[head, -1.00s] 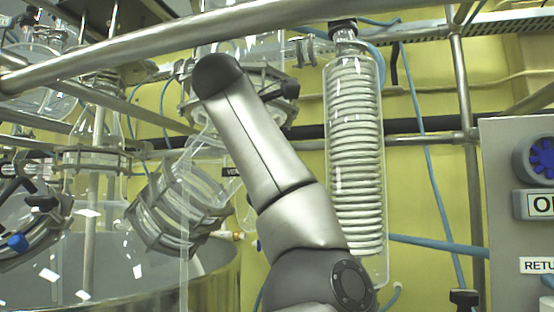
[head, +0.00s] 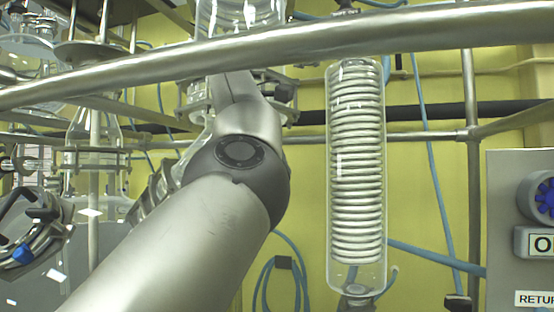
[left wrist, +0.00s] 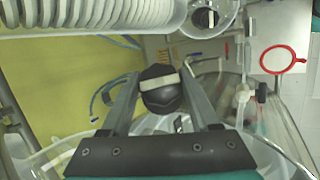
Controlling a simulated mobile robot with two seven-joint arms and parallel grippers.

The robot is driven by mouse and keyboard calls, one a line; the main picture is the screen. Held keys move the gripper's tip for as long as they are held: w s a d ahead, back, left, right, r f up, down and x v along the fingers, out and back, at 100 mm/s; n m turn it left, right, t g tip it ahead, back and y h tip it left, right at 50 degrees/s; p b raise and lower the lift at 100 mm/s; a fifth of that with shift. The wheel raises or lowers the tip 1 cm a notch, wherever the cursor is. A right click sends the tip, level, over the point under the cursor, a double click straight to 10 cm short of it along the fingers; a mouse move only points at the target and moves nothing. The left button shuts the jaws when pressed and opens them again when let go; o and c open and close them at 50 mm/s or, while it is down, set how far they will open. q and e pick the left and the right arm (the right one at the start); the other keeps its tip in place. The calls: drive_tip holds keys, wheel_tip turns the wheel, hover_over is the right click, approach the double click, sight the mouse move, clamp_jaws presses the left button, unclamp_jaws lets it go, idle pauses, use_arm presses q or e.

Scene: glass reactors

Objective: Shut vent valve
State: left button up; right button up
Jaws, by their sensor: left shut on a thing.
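In the left wrist view a black round knob with a white stripe (left wrist: 161,100) sits between the two fingers of my left gripper (left wrist: 160,82). I take it for the vent valve's knob, though no label on it is readable. The fingers are shut on its two sides, and the stripe runs nearly straight across from finger to finger. In the head view my arm covers the middle of the picture, and the left gripper and the knob are hidden. My right gripper is in neither view.
A coiled glass condenser (head: 357,170) hangs right of my arm. A steel rail (head: 300,47) crosses the upper part. A grey panel with a blue knob (head: 545,198) stands at right. In the wrist view a red ring (left wrist: 283,59) lies beyond the knob.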

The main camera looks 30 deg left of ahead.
use_arm(q)
drive_tip(key=shift+m+g+p, duration=0.8)
drive_tip(key=shift+m+p, duration=0.1)
drive_tip(key=shift+p, duration=0.2)
drive_tip(key=o, duration=1.4)
